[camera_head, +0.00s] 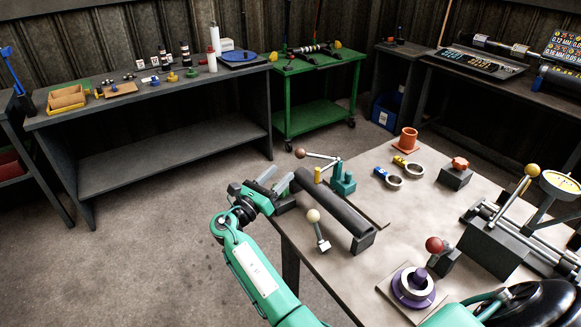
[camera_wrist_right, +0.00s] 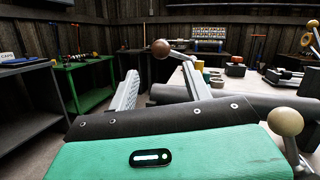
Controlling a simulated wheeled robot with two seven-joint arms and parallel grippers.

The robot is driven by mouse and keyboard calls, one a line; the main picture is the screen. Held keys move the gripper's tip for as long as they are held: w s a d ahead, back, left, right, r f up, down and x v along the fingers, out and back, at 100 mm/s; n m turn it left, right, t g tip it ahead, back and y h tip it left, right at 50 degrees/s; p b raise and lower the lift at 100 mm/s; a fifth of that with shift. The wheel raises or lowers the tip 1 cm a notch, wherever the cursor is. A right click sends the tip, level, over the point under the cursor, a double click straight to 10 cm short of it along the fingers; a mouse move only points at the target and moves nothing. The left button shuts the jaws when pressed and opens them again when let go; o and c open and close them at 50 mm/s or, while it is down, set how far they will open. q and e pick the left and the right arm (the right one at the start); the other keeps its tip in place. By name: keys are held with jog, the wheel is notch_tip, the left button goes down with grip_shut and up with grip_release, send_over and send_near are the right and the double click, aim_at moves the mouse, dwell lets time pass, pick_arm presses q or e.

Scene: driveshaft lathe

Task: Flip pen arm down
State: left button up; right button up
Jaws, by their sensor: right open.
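A lever with a brown ball knob (camera_head: 300,153) runs out from a teal bracket (camera_head: 342,180) at the table's far left edge. Its rod lies nearly level; it may be the pen arm, but I cannot tell for sure. My right gripper (camera_head: 281,173) is open and empty at the table's left edge, short of the knob. In the right wrist view the brown knob (camera_wrist_right: 160,48) shows between and beyond the open fingertips (camera_wrist_right: 159,69), apart from them. My left gripper is not in view.
A dark bar (camera_head: 335,208) lies beside the right gripper, with a cream-knobbed lever (camera_head: 313,215) close by. A red-knobbed lever (camera_head: 434,245), purple disc (camera_head: 414,284) and dial gauge fixture (camera_head: 495,240) stand farther right. Floor left of the table is clear.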

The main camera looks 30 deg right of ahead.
jog(key=v, duration=0.3)
jog(key=shift+s+a+f, duration=0.1)
jog(key=shift+a, duration=0.25)
